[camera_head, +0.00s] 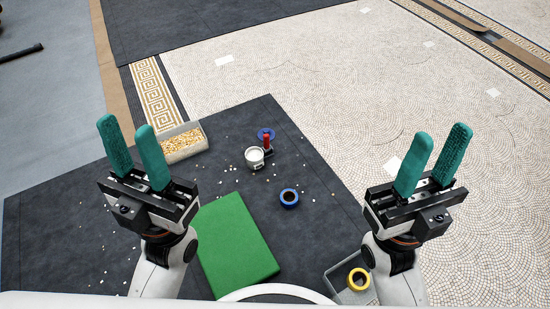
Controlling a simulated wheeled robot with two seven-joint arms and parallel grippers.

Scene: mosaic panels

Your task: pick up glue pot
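A small whitish pot (254,159), which looks like the glue pot, stands on the dark mat in the middle of the view. A red-handled tool (267,143) stands at its right edge; I cannot tell whether it is in the pot or beside it. My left gripper (125,124) is raised at the left, with its teal fingers apart and nothing between them. My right gripper (443,133) is raised at the right, also open and empty. Both are well away from the pot.
A dark mat (330,190) carries a green pad (237,245), a blue ring (289,199), a blue round item (265,132) behind the pot, and scattered pale chips. A box of yellowish pieces (184,142) is at the left.

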